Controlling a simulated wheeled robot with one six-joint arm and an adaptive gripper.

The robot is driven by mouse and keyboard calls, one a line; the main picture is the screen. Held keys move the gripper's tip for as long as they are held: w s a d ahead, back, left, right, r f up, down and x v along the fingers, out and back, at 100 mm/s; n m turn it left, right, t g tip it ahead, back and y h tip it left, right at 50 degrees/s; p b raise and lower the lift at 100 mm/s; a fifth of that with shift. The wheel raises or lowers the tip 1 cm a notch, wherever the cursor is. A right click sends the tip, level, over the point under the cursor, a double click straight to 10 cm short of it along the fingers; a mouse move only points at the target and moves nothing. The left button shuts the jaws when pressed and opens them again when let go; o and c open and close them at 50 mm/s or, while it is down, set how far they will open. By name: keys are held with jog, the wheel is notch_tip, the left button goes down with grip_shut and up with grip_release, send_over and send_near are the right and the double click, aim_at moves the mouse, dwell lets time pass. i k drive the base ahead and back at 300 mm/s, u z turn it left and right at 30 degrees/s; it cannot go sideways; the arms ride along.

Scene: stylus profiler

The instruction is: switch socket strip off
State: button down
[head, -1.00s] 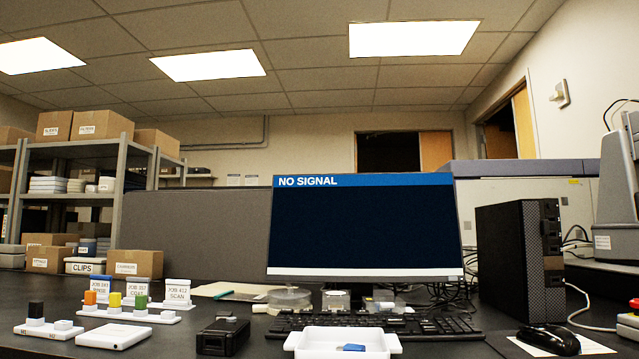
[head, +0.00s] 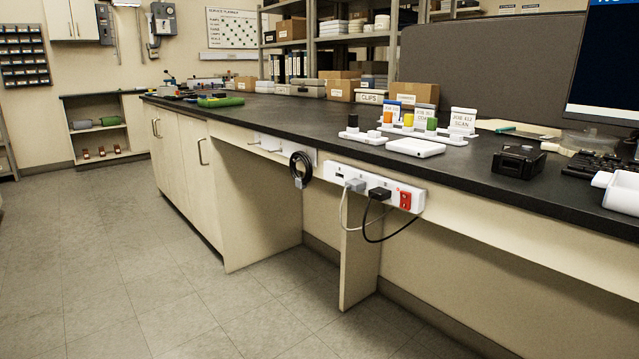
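The white socket strip (head: 372,186) is fixed along the front panel just under the bench top's edge. A red switch (head: 405,200) sits at its right end, with a small red spot beside it. A grey plug (head: 354,185) and a black plug (head: 379,193) are in the strip, and their cables hang below it. The switch's rocker position is too small to tell. My gripper is not in view.
The dark bench top (head: 320,118) overhangs the strip. A coiled black cable (head: 300,168) hangs left of it. A support panel (head: 358,262) stands below the strip. The floor (head: 180,300) in front and left is clear.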

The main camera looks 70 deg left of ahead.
aim_at(405, 197)
jog(key=u, duration=2.4)
